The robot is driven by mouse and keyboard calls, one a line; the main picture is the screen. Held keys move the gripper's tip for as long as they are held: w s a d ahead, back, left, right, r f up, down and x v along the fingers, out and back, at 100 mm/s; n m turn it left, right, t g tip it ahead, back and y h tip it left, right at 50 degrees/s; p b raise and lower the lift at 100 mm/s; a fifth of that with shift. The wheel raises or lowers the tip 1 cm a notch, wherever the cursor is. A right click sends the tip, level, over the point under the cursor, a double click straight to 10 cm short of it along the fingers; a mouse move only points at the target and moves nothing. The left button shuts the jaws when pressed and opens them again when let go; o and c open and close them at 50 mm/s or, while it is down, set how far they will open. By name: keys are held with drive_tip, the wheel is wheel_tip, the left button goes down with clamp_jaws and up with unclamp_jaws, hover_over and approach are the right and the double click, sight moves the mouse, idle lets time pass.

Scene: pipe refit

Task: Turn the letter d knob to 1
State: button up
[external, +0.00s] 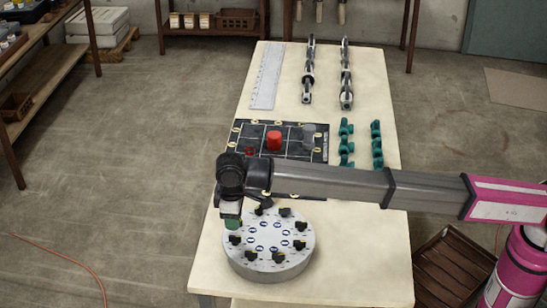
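A round grey dial block (270,270) stands at the near end of the table. Its top carries a ring of black knobs with yellow marks, such as one at the front (278,257) and one at the right (300,245). Blue-marked labels sit inside the ring. The letters and numbers are too small to read, so I cannot tell which knob is d. My gripper (232,224) points down at the upper-left edge of the block, with a green part at its lower end. It hides whatever lies beneath it. Whether its fingers are open or touching a knob cannot be seen.
A black gridded board (246,133) with a red cylinder (274,140) lies behind the block, partly hidden by my arm. Teal fittings (376,145), metal pipe assemblies (346,75) and a ruler-like plate (267,78) lie farther back. The table's near-right corner is clear.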

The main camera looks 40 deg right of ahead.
sight(235, 236)
wheel_tip(235, 236, down, 7)
drive_tip(key=shift+f, duration=0.15)
drive_tip(key=shift+c, duration=0.3)
clamp_jaws()
